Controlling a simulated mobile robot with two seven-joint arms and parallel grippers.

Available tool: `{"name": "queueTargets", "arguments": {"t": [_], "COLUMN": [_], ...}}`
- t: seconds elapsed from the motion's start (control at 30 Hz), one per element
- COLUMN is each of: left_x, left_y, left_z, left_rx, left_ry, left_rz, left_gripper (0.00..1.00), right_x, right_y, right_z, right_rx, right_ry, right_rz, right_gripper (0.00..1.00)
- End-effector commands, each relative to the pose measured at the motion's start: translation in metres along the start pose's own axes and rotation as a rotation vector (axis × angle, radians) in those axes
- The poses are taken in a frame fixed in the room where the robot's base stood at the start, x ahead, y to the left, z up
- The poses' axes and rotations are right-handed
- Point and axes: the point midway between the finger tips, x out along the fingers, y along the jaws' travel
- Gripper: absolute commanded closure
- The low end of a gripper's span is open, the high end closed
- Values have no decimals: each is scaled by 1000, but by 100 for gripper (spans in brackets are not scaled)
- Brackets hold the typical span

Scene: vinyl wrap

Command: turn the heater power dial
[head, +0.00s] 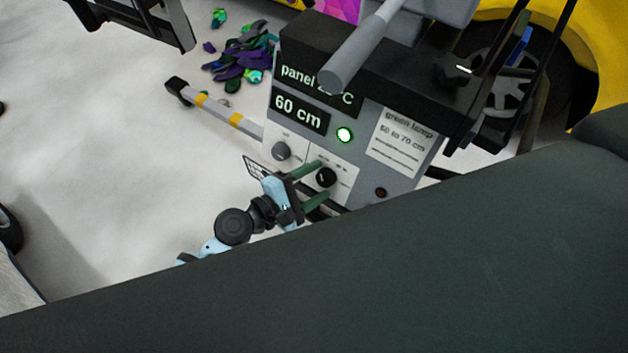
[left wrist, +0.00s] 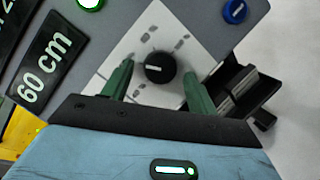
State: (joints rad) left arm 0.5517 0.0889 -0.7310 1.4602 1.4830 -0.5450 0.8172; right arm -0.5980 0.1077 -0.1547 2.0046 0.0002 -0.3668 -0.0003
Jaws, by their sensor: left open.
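A black round dial (head: 326,177) sits on a white plate on the front of a grey control box (head: 375,175). A grey dial (head: 281,151) is up and left of it; the labels at both dials are too small to read. My left gripper (head: 321,181) is open, its two green fingers reaching toward the panel on either side of the black dial. In the left wrist view the black dial (left wrist: 159,67) shows between the fingertips (left wrist: 158,73), with a visible gap on each side. My right gripper is not in view.
The box carries a lit green lamp (head: 344,135), a "60 cm" display (head: 299,114) and a paper notice (head: 401,141). A grey bar (head: 360,45) juts out above. A striped arm (head: 215,112) extends left over pale floor. Coloured scraps (head: 242,60) lie behind.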

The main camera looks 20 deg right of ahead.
Motion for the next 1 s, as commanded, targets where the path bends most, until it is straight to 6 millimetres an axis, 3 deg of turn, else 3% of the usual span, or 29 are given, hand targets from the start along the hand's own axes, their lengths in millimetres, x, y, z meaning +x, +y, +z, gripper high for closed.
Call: {"name": "queueTargets", "arguments": {"t": [0.17,0.63,1.0], "left_x": [-6,-71,-78], "left_y": [0,-1,0], "left_z": [0,0,0], "left_rx": [0,-1,0], "left_ry": [1,0,0], "left_rz": [1,0,0], "left_gripper": [42,42,42], "right_x": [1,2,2], "right_y": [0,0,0], "right_z": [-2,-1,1], "right_rx": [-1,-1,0], "right_ry": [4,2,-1], "right_rz": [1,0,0], "right_gripper": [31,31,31]}}
